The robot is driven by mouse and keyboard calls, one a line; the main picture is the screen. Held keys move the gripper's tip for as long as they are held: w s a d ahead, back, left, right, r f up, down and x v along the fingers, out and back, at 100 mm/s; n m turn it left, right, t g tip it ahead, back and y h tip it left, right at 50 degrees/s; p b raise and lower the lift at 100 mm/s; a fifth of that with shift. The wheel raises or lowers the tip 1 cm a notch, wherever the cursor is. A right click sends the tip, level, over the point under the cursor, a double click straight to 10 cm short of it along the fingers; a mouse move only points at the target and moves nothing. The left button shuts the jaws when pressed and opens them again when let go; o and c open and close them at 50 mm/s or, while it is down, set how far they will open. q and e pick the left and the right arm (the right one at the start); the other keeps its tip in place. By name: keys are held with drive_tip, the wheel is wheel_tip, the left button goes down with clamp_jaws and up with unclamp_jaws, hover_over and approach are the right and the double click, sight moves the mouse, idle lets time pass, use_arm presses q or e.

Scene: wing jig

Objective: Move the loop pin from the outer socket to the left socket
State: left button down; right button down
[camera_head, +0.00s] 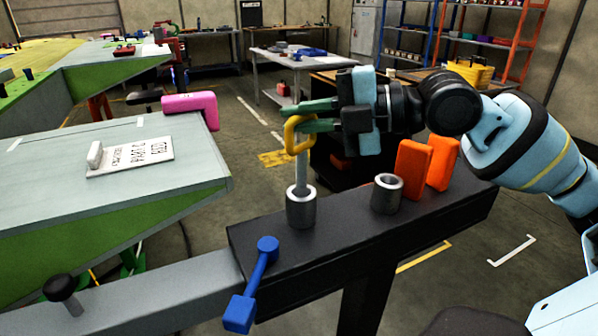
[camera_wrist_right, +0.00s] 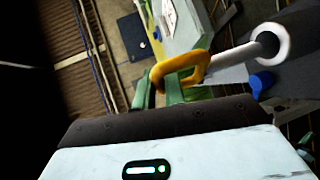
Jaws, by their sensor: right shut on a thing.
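The loop pin (camera_head: 302,170) has a yellow loop on top and a grey shaft. It stands nearly upright at the left socket (camera_head: 300,210), a grey metal cylinder. Its lower end reaches the socket mouth; how deep it sits is hidden. My right gripper (camera_head: 297,118) has its green fingers shut on the yellow loop. The wrist view shows the loop (camera_wrist_right: 203,65) between the fingers (camera_wrist_right: 162,88) and the shaft running to the left socket's opening (camera_wrist_right: 272,44). The outer socket (camera_head: 387,196) stands to the right, with its mouth open and empty. My left gripper is out of view.
Both sockets stand on a dark beam (camera_head: 340,245). Two orange blocks (camera_head: 412,170) stand right of the outer socket. A blue lever (camera_head: 255,285) is at the beam's front left. A wing panel (camera_head: 60,200) with a pink bracket (camera_head: 190,105) and white sign (camera_head: 130,157) lies left.

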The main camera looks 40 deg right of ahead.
sight(303, 152)
drive_tip(key=shift+f, duration=0.6)
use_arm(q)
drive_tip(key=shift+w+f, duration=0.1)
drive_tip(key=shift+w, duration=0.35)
use_arm(e)
drive_tip(key=shift+f, duration=0.25)
use_arm(q)
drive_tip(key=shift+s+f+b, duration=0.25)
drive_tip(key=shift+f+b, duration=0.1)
drive_tip(key=shift+b, duration=0.25)
use_arm(e)
drive_tip(key=shift+f, duration=2.05)
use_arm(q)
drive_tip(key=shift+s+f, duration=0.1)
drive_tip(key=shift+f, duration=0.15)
use_arm(e)
drive_tip(key=shift+f, duration=0.4)
drive_tip(key=c, duration=1.5)
unclamp_jaws()
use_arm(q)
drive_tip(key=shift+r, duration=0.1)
use_arm(e)
drive_tip(key=shift+r, duration=0.15)
